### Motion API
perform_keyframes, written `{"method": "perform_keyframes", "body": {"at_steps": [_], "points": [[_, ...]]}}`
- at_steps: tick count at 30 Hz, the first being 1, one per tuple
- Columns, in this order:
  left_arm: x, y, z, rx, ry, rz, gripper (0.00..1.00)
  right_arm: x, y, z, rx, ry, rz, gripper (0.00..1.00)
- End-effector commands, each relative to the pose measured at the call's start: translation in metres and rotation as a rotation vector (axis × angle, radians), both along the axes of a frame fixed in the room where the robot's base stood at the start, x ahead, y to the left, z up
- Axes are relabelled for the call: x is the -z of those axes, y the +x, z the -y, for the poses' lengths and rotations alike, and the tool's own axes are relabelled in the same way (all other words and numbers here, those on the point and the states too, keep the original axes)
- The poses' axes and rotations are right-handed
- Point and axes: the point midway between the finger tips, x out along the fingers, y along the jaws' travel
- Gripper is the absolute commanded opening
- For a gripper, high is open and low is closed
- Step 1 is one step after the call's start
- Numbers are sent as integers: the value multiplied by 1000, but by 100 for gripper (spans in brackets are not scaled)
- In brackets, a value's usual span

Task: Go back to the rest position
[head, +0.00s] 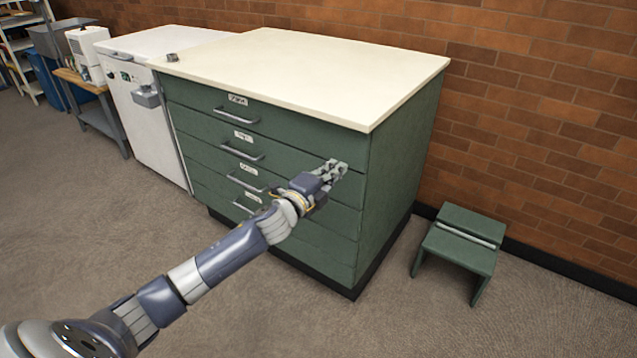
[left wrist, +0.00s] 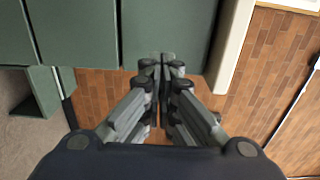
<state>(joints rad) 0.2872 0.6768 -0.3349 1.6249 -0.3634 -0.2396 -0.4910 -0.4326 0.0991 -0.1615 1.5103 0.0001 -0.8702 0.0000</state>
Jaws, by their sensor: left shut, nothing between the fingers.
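My left gripper (head: 331,170) is shut and empty in the head view, in front of the right part of the green drawer cabinet (head: 392,180). My left arm reaches up to it from the lower left. In the left wrist view the fingers of the left gripper (left wrist: 160,62) are together, with nothing between them. The cabinet's green side (left wrist: 165,25) shows behind the fingertips there. I cannot tell whether the fingers touch the cabinet. My right gripper is in neither view.
A green step stool (head: 460,240) stands to the right by the brick wall (head: 560,130). A white appliance (head: 150,120) stands left. The carpet in front is clear.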

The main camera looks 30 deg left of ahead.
Motion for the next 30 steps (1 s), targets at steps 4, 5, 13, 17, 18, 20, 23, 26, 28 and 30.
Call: {"method": "perform_keyframes", "body": {"at_steps": [4,5,13,17,18,20,23,26,28,30], "points": [[1,-25,-2,1,3,-2,0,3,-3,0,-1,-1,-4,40],[0,-30,-2,1,3,-1,0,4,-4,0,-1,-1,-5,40],[0,-56,-4,1,1,0,0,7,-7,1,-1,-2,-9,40],[0,-61,-5,1,2,0,0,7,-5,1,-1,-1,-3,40],[-1,-61,-5,1,2,0,0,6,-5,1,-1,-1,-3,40],[-1,-61,-5,1,2,0,0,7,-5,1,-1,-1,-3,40],[5,-62,-5,-5,-10,-10,0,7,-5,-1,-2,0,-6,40],[32,-67,-8,-38,-73,-65,0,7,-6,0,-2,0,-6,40],[69,-75,-11,-85,-155,-139,0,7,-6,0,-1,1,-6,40],[115,-89,-13,-146,-260,-232,0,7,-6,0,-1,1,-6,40]]}}
